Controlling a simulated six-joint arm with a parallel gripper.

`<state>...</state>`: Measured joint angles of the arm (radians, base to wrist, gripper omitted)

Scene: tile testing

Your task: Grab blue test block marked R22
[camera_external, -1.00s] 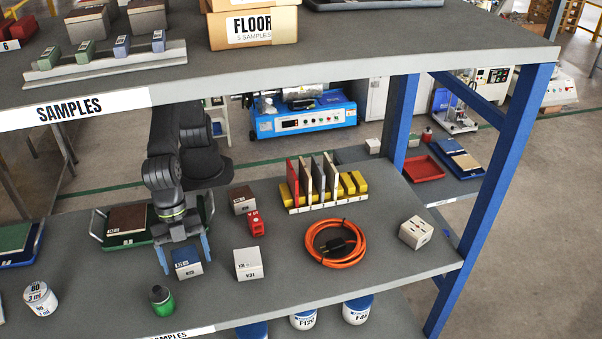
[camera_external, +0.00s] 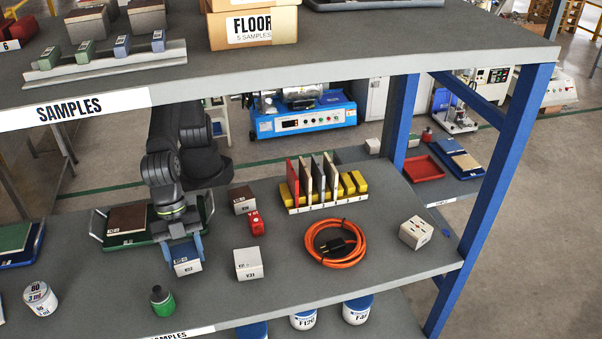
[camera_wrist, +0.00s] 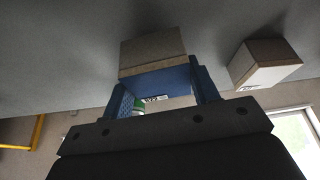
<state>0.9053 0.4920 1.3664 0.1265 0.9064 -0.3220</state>
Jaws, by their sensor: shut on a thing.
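The blue-topped test block (camera_external: 188,268) with a white label on its front stands between the fingers of my gripper (camera_external: 187,257) on the grey middle shelf. The label is small but seems to read R22. Both blue fingers press against its sides, and part of its top is hidden by them. In the wrist view the block (camera_wrist: 153,52) sits between the two fingers (camera_wrist: 162,88), its blue face toward the gripper. I cannot tell whether it is clear of the shelf.
A whitish block (camera_external: 248,264) stands just right. A green bottle (camera_external: 162,302) is in front. A brown block (camera_external: 242,199) and a red item (camera_external: 256,223) are behind right. A green tray (camera_external: 118,238) is behind left. An orange cable coil (camera_external: 337,243) lies right. The upper shelf (camera_external: 330,55) hangs overhead.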

